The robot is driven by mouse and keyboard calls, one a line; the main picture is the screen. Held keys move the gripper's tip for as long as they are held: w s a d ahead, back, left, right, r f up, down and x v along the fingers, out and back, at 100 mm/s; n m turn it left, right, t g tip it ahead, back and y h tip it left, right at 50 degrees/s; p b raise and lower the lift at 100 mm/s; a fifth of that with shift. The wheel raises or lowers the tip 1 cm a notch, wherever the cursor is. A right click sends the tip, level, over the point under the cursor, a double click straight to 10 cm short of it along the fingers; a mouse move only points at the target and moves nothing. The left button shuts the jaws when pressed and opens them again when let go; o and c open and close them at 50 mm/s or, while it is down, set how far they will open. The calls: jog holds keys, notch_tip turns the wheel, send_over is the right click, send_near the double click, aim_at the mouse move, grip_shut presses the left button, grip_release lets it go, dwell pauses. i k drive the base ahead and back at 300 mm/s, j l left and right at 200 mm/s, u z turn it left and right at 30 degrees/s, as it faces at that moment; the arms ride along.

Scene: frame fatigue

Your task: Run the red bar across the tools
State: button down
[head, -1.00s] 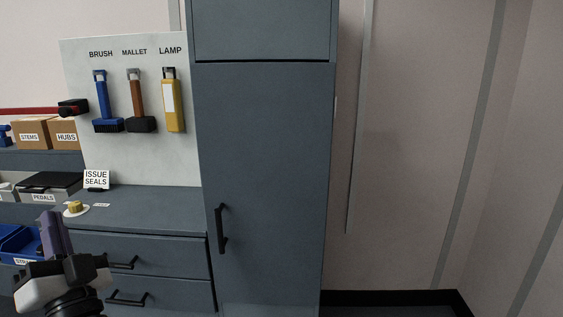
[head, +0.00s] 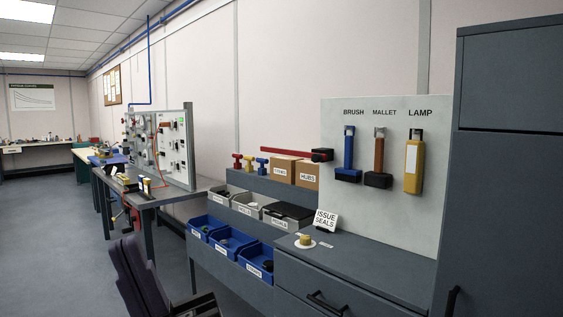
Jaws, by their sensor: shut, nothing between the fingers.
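The red bar (head: 285,152) lies level at the left of the pale tool board (head: 440,185). Its black end piece (head: 322,155) sits at the board's left edge, and the bar runs leftward from it, clear of the tools. A blue brush (head: 348,155), a brown-handled mallet (head: 378,160) and a yellow lamp (head: 413,163) hang side by side under their labels.
Below the board stands a grey drawer counter (head: 355,265) with an ISSUE SEALS sign (head: 325,220) and a small yellow piece (head: 305,240). Blue bins (head: 235,244) and cardboard boxes (head: 306,174) are to its left. A tall cabinet (head: 510,180) stands right. Floor is open at left.

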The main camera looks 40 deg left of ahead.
aim_at(316, 157)
jog(key=u, duration=1)
